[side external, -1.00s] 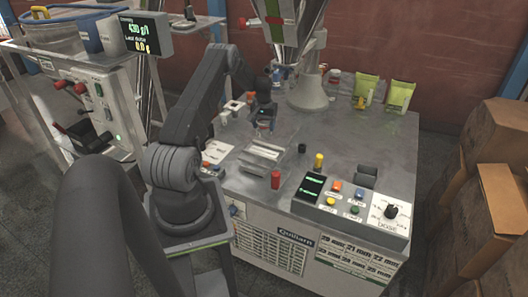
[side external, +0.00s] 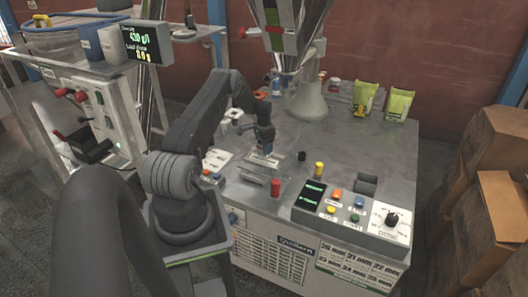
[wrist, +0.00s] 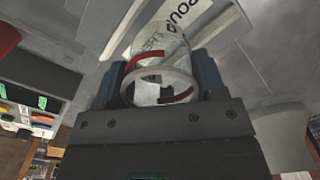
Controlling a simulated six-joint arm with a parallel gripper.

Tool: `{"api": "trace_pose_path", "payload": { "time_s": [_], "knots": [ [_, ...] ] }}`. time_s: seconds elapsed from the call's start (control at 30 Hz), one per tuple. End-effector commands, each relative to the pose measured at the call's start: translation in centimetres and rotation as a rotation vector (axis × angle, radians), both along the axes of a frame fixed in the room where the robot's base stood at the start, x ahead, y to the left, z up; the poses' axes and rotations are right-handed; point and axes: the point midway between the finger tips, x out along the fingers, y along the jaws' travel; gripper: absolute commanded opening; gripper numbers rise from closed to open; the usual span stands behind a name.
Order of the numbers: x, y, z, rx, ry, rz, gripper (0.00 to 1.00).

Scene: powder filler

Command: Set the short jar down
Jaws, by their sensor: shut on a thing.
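My gripper (side external: 266,148) points down over the middle of the metal table, just above a clear tray-like plate (side external: 260,167). In the wrist view its two blue fingers (wrist: 161,82) are shut on the short jar (wrist: 152,97). The jar is clear, with a pale round rim and red marks seen through it. In the side view the jar is small and mostly hidden by the fingers. I cannot tell whether its base touches the plate.
A red-capped item (side external: 275,188), a black cap (side external: 302,156) and a yellow-topped item (side external: 319,169) stand nearby. The button panel (side external: 350,215) is at the front right. The filler column (side external: 308,95) and green pouches (side external: 398,104) stand behind.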

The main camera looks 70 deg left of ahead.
Motion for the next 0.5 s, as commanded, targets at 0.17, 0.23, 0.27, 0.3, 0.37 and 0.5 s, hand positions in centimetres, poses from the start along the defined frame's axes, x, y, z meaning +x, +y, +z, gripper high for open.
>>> {"api": "trace_pose_path", "payload": {
  "time_s": [0.17, 0.23, 0.27, 0.3, 0.37, 0.5],
  "knots": [
    [0.0, 0.0, -2.3, 0.000, 0.000, 0.001, 0.36],
    [0.0, 0.0, -2.6, 0.001, -0.001, 0.001, 0.36],
    [0.0, 0.0, -2.6, 0.001, -0.001, 0.001, 0.36],
    [0.0, 0.0, -2.6, 0.001, -0.001, 0.001, 0.36],
    [0.0, 0.0, -2.6, 0.001, -0.001, 0.001, 0.36],
    [0.0, 0.0, -2.7, 0.001, -0.001, 0.001, 0.36]
  ]
}}
